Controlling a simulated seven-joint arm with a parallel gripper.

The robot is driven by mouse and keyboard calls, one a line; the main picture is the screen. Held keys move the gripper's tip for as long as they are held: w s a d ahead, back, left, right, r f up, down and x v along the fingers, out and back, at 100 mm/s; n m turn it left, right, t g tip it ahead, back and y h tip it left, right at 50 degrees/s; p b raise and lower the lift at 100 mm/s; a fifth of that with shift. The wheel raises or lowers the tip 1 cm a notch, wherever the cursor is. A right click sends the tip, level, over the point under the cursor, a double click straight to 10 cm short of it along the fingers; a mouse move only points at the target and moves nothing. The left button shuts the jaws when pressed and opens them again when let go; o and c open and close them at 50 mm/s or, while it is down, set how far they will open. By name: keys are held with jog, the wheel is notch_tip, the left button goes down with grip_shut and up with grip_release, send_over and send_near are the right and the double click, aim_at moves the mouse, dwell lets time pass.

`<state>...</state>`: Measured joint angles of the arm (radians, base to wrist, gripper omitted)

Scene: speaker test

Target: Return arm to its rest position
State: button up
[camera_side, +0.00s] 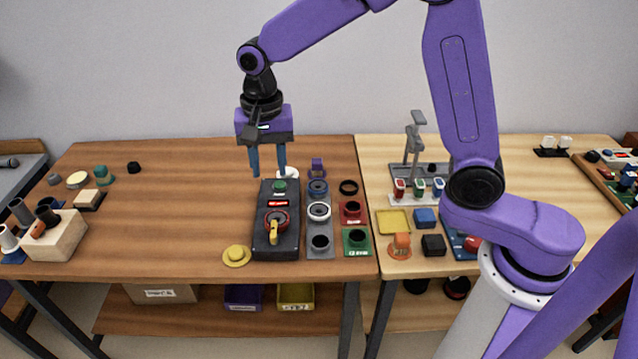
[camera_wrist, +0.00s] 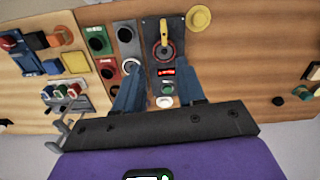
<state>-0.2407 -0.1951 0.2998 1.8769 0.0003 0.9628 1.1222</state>
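My gripper (camera_side: 268,160) hangs at the end of my purple arm, pointing down behind the dark control box. Its two blue fingers are apart with nothing visible between them. In the wrist view the open fingers (camera_wrist: 162,92) also show. The dark control box (camera_side: 263,240) stands on the left table. It has a green button (camera_side: 280,186), a lit red display (camera_side: 278,203) and a yellow handle (camera_side: 273,232) on a red ring. A white round piece (camera_side: 288,173) lies behind the box, close to the fingers; I cannot tell whether they touch anything.
A grey strip with rings (camera_side: 320,226) and red and green blocks (camera_side: 356,241) stand right of the box. A wooden block with tubes (camera_side: 55,237) is far left. The left table's middle (camera_side: 180,215) is clear.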

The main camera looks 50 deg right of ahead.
jog(key=s+d+n, duration=0.4)
jog(key=s+n, duration=0.2)
jog(key=s, duration=0.3)
jog(key=s+d+n, duration=0.4)
jog(key=s+n, duration=0.3)
jog(key=s, duration=0.2)
jog(key=s+d+r+n, duration=0.1)
jog(key=s+d+n, duration=0.3)
jog(key=s+n, duration=0.3)
jog(key=s, duration=0.3)
jog(key=shift+d, duration=0.3)
